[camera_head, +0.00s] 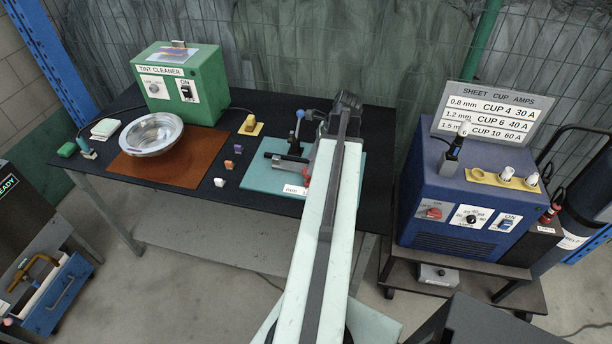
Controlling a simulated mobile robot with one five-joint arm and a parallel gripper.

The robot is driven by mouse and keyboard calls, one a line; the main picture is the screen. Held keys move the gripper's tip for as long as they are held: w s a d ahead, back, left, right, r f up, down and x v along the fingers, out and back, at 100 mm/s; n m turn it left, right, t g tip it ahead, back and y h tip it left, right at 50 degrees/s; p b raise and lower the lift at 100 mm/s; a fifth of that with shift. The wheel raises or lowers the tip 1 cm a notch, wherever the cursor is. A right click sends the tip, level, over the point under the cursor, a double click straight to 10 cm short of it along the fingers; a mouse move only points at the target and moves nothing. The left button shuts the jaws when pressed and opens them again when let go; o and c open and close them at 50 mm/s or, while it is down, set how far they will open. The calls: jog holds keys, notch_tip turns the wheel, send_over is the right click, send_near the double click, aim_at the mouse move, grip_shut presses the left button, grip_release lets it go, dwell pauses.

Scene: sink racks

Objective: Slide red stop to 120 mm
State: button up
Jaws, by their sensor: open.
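The red stop (306,176) shows as a small red piece on the teal board (345,190), right beside my arm. A dark bar (285,158) and an upright lever with a blue knob (299,115) stand on the same board. A white label (294,190) reading "mm" lies at the board's front edge; its scale numbers are hidden by my arm, so the stop's reading cannot be told. My gripper (345,103) is open at the arm's far end, over the board's back edge. It appears apart from the stop; its fingertips are hard to make out.
A green tint cleaner box (181,83), a metal bowl (151,133) on a brown mat (167,170) and several small coloured blocks stand on the dark table (268,130) to the left. A blue welder (465,199) stands on a cart at right. Wire mesh closes the back.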

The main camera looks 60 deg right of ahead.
jog(key=b+x, duration=0.4)
jog(key=x, duration=0.1)
jog(key=shift+f, duration=0.3)
jog(key=shift+r, duration=0.15)
grip_shut()
dwell(0.8)
